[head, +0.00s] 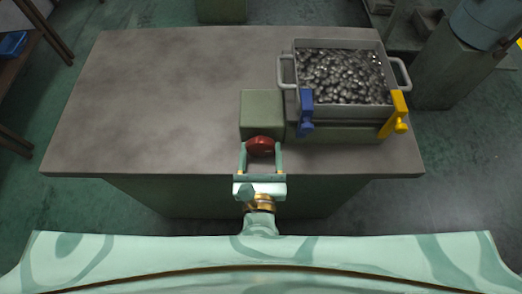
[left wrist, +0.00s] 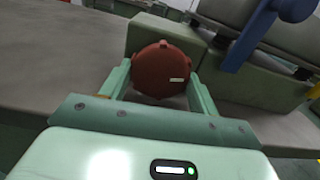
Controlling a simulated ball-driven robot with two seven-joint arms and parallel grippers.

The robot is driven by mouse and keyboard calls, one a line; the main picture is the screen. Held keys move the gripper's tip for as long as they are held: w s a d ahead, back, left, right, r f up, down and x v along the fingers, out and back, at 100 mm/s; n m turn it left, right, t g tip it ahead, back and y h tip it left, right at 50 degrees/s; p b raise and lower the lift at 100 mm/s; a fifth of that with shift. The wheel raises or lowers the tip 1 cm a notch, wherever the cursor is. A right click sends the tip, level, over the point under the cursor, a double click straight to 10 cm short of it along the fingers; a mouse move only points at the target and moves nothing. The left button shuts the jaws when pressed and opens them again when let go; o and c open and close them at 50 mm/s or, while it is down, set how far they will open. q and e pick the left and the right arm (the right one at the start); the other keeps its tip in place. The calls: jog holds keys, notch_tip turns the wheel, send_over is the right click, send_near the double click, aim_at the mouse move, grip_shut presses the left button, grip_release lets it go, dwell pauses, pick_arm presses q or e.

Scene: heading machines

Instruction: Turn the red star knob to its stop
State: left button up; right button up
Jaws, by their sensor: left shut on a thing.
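The red star knob (head: 261,147) sits on the front face of a green block (head: 261,110) near the front edge of the table. It also shows in the left wrist view (left wrist: 161,70), round and dark red with a small pale mark right of its middle. My left gripper (head: 260,168) is shut on the knob, with one finger on each side of it. In the left wrist view the fingers (left wrist: 160,88) reach up past both sides of the knob. My right gripper is not in view.
A grey bin (head: 296,50) full of small metal parts stands at the table's back right. A blue lever (head: 306,112) and a yellow lever (head: 397,112) are at its front. The left half of the tabletop (head: 160,100) is clear.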

pick_arm(q)
jog(key=m+p, duration=0.2)
jog(key=m, duration=0.2)
jog(key=shift+r, duration=0.2)
jog(key=shift+m+p, duration=0.65)
jog(key=shift+m, duration=1.25)
jog(key=shift+f, duration=0.1)
jog(key=o, duration=1)
jog(key=shift+f, duration=0.1)
